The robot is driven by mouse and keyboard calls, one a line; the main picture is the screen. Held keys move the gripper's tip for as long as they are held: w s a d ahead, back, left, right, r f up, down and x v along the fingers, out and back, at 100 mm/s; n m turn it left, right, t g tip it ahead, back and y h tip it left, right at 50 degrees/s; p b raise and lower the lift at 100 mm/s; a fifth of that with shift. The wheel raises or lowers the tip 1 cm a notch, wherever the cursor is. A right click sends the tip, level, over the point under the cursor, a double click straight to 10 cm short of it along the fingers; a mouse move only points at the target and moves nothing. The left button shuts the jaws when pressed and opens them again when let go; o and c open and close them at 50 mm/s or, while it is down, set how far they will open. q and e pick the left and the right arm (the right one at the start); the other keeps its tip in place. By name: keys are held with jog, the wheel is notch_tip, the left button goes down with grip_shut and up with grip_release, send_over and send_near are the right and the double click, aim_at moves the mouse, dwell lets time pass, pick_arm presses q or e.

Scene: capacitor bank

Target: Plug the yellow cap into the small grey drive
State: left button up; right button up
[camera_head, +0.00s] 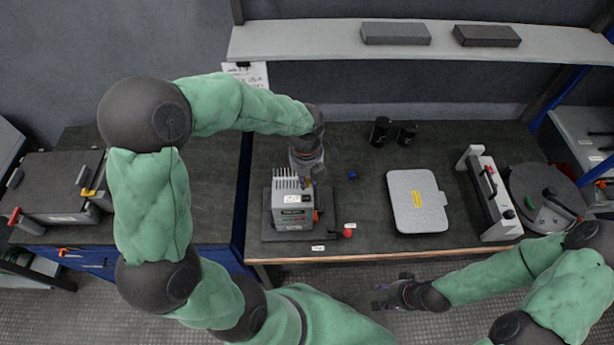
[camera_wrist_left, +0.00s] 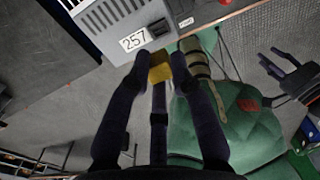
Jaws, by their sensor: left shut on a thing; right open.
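The small grey drive (camera_head: 293,214), with upright fins, stands on a dark plate on the workbench. In the left wrist view the drive (camera_wrist_left: 105,18) fills the top, with a "257" label and a dark socket-like part (camera_wrist_left: 158,28) beside it. My left gripper (camera_head: 306,180) is at the drive's upper right in the head view. It is shut on the yellow cap (camera_wrist_left: 160,70), which shows between its fingertips in the left wrist view, just below the socket-like part. I cannot tell whether they touch. My right gripper (camera_head: 382,297) is open and empty in front of the bench.
A small blue part (camera_head: 352,174) lies right of the drive, and a red knob (camera_head: 347,233) sits near the front edge. A shelf (camera_head: 300,42) runs behind.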

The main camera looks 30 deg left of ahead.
pick_arm(q)
jog(key=b, duration=0.5)
send_over(307, 198)
jog(key=shift+w+a+f, duration=0.1)
jog(key=shift+f, duration=2.75)
jog(key=shift+p, duration=0.75)
jog(key=shift+f+b, duration=0.35)
jog(key=shift+f, duration=0.25)
jog(key=o, duration=0.9)
jog(key=shift+c, duration=0.2)
notch_tip(307, 198, up, 12)
jog(key=shift+r, duration=0.1)
dwell(0.4)
